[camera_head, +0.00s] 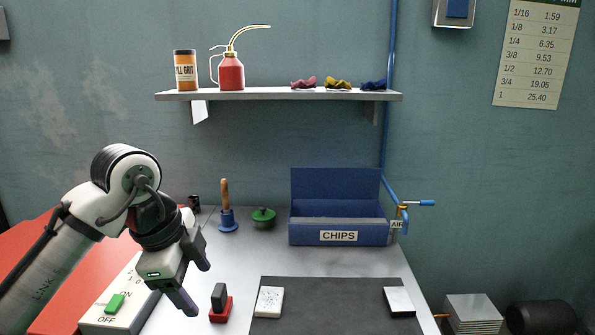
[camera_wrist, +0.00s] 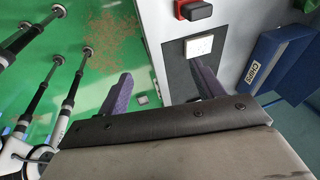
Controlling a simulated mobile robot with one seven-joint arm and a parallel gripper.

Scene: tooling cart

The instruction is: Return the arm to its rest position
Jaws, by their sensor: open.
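My arm (camera_head: 45,265) reaches in from the lower left in the head view. My gripper (camera_head: 196,286) hangs over the front left of the cart's grey top (camera_head: 240,260), tilted downward. Its two fingers are spread apart with nothing between them. In the wrist view my gripper (camera_wrist: 161,78) also shows two separated fingers, over the cart's edge and a green floor (camera_wrist: 110,45). The red and black block (camera_head: 221,303) sits just right of the fingers in the head view, apart from them.
A switch box (camera_head: 103,318) with a green rocker is below my wrist. A dark mat (camera_head: 330,310) holds a white block (camera_head: 268,301) and a pale block (camera_head: 399,301). A handbell (camera_head: 228,219), green lidded item (camera_head: 263,217) and blue CHIPS box (camera_head: 339,235) stand behind. A shelf (camera_head: 280,95) is above.

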